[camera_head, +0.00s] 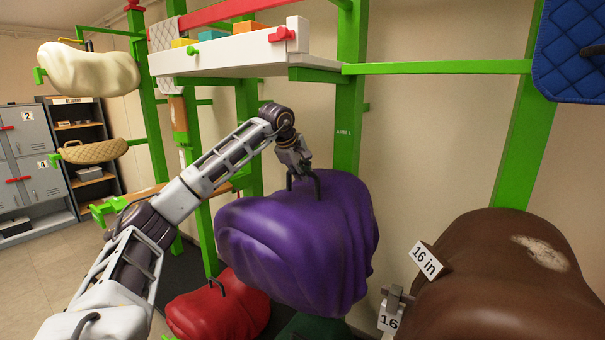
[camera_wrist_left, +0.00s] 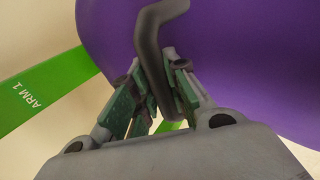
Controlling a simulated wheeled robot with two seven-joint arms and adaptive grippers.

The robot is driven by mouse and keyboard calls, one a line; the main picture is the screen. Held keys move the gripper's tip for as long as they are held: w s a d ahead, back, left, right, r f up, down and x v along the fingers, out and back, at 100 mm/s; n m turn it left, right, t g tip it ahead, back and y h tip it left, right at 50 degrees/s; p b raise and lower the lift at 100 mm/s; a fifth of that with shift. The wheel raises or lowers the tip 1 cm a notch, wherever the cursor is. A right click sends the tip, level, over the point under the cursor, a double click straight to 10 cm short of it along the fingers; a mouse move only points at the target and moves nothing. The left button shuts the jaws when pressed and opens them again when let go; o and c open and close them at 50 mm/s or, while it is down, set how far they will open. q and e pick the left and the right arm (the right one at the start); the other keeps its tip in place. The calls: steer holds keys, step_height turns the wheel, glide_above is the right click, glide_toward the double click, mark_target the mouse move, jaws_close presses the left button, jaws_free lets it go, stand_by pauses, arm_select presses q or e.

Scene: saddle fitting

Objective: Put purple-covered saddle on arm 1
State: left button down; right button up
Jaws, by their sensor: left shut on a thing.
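The purple-covered saddle (camera_head: 300,245) hangs in the middle of the head view, in front of the green upright marked ARM 1 (camera_head: 346,130). My left gripper (camera_head: 302,182) is shut on the dark handle on top of the saddle. In the left wrist view the jaws (camera_wrist_left: 158,95) close around the dark handle (camera_wrist_left: 150,50), with the purple cover (camera_wrist_left: 240,70) behind. The green ARM 1 part (camera_wrist_left: 45,95) shows at the left there. Whether the saddle touches any support is hidden. My right gripper is not seen.
A brown saddle (camera_head: 500,290) with a 16 in tag stands at the lower right. A red-covered saddle (camera_head: 220,310) sits low under the purple one. A white tray (camera_head: 230,62) with coloured blocks is above. A blue quilted pad (camera_head: 572,50) hangs at the upper right.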

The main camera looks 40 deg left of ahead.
arm_select(q)
steer(key=c, duration=1.3)
jaws_free()
steer(key=shift+r, duration=0.15)
steer(key=shift+s, duration=0.1)
steer(key=shift+f, duration=0.25)
steer(key=v, duration=1.2)
steer(key=shift+r, duration=0.25)
